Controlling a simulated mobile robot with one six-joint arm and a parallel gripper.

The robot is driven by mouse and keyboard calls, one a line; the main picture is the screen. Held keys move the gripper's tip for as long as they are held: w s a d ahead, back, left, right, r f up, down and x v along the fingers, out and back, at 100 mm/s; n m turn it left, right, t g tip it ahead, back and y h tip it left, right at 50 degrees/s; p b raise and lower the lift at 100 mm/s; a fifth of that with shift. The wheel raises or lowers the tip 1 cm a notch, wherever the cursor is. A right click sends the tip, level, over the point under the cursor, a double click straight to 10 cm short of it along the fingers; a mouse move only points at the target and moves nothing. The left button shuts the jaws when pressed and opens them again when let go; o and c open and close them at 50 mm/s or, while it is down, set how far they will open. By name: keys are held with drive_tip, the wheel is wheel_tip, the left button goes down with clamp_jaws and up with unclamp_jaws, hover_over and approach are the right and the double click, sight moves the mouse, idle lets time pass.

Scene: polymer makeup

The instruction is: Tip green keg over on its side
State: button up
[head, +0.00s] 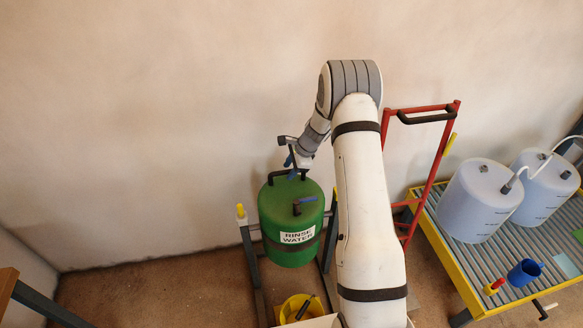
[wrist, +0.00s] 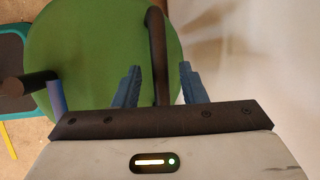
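The green keg (head: 288,248), labelled "RINSE WATER", stands upright in a dark frame (head: 251,262). A black bar handle (head: 274,180) is on its top, along with a black tap with a blue part (head: 306,200). My gripper (head: 292,172) is at the handle, above the keg's top. In the wrist view, the green top (wrist: 90,50) fills the upper left. The gripper's two blue fingers (wrist: 158,82) are apart, with the black handle (wrist: 158,50) between them. Gaps show on both sides of the handle, so the gripper is open around it.
A yellow bucket (head: 291,309) stands below the keg's front. A red hand truck (head: 438,165) is behind my arm. At right, a roller table (head: 474,290) carries white drums (head: 477,205) and a blue mug (head: 524,272). The wall is close behind; floor at left is clear.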

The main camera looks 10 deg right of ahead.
clamp_jaws()
idle(0.3)
drive_tip(key=shift+d, duration=0.1)
